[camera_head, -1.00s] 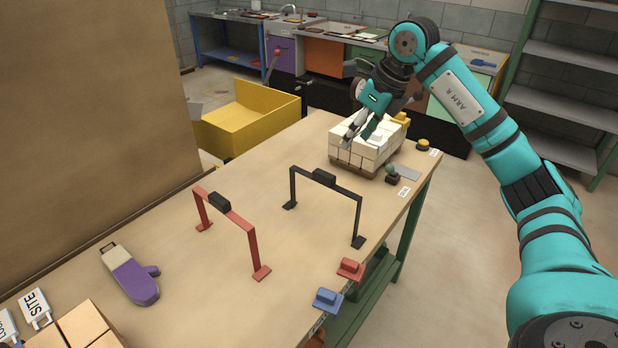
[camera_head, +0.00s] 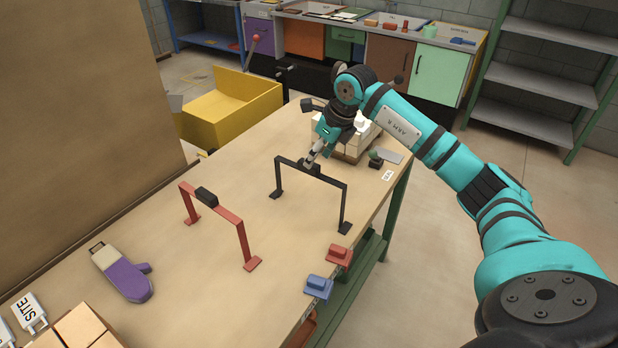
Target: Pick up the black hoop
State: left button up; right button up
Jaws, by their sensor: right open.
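The black hoop (camera_head: 332,179) stands upright on the workbench (camera_head: 180,270), with two legs on flat feet and a dark block at the middle of its top bar. My right gripper (camera_head: 311,161) is open and points down at this block from behind. Its fingertips overlap the block in the picture. I cannot tell whether they touch it or straddle it. My left gripper is not in view.
A red hoop (camera_head: 242,240) with a black block stands to the left. A purple mitt (camera_head: 124,277) lies further left. Red (camera_head: 339,257) and blue (camera_head: 317,287) pieces sit at the front edge.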

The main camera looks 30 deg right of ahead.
jog(key=p+x, duration=0.1)
jog(key=x, duration=0.3)
jog(key=shift+w+a+r+p, duration=0.2)
jog(key=shift+a+p, duration=0.15)
jog(key=shift+f, duration=0.4)
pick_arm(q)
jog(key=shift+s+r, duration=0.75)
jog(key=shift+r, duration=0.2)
pick_arm(e)
jog(key=shift+w, duration=0.1)
grip_shut()
